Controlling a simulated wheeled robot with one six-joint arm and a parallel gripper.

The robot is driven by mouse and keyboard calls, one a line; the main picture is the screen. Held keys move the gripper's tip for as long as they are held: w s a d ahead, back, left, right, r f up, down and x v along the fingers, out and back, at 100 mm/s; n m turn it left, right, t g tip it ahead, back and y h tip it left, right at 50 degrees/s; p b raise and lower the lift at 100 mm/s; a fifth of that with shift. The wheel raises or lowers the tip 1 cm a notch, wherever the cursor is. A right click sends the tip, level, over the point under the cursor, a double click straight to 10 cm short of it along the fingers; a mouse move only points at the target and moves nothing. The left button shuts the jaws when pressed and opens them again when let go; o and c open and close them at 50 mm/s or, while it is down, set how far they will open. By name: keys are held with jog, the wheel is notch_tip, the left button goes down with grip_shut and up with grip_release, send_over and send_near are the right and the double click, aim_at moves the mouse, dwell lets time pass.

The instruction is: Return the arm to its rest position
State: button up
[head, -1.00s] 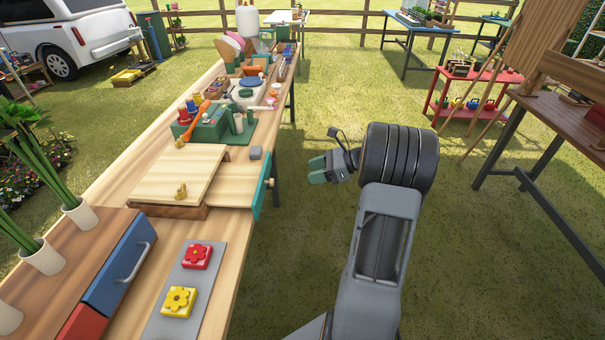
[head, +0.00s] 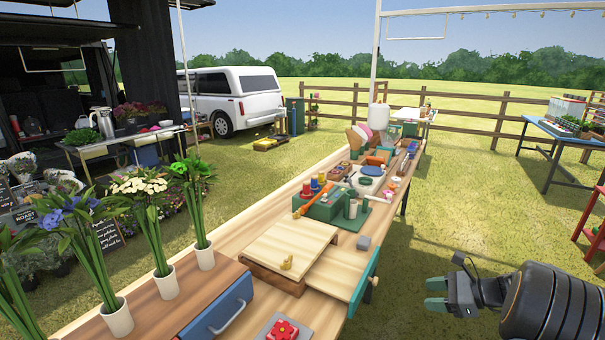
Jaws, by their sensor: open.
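My gripper (head: 437,295) shows at the lower right of the head view, with two green fingertips pointing left. The fingers are apart and nothing is between them. It is held over the grass, to the right of the long wooden table (head: 240,232) and clear of it. My dark ribbed arm runs off the right edge, so most of it is out of view.
A wooden box with a teal-fronted drawer pulled out (head: 365,283) juts toward my gripper. A red flower block (head: 283,330) sits on a grey plate in front. White vases with flowers (head: 165,283) line the left. Open grass (head: 455,215) lies around my gripper.

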jog(key=s+a+n+g+h+p, duration=0.3)
jog(key=s+a+n+g+h, duration=0.2)
jog(key=s+a+n, duration=0.4)
jog(key=s+a+r+n+t+h+p, duration=0.1)
jog(key=s+a+r+n+h+p, duration=0.1)
jog(key=a+r+n, duration=0.3)
jog(key=s+a+r+n+t+h+p, duration=0.1)
jog(key=s+a+r+n+h+p, duration=0.2)
jog(key=r+n, duration=0.6)
jog(key=s+a+r+p, duration=0.1)
jog(key=a+p, duration=0.1)
jog(key=a, duration=0.1)
jog(key=shift+s+a, duration=0.15)
jog(key=shift+s, duration=0.05)
jog(key=shift+r, duration=0.1)
